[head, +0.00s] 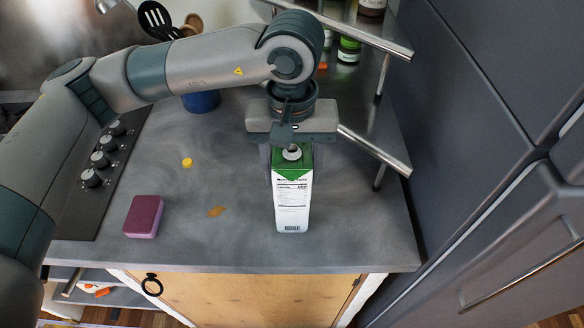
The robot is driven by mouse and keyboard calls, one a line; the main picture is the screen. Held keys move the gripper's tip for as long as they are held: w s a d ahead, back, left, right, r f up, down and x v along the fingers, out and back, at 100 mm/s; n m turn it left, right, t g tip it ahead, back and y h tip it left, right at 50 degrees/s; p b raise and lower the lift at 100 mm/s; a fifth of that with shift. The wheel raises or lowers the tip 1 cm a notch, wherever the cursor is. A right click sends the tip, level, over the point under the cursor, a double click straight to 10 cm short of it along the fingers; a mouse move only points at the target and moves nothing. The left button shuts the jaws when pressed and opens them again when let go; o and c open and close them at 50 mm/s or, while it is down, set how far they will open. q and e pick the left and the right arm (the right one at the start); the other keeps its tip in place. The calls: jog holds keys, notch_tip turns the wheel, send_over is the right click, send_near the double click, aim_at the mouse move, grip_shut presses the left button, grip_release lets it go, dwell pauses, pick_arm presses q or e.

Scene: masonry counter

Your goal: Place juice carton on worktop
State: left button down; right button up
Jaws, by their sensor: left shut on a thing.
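A green and white juice carton (291,200) stands upright over the grey worktop (350,235), near its front right part. I cannot tell for certain whether its base touches the surface. My left gripper (292,153) comes down from above and is shut on the top of the carton, around its pale cap. The gripper body hides part of the carton's top. My right gripper does not show.
A cooktop with knobs (92,177) is further left. A metal rack (375,150) stands close on the right. A blue utensil pot (201,101) is behind.

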pick_arm(q)
jog(key=c, duration=1)
grip_release()
jog(key=shift+c, duration=0.2)
jog(key=o, duration=0.3)
jog(key=shift+o, duration=0.2)
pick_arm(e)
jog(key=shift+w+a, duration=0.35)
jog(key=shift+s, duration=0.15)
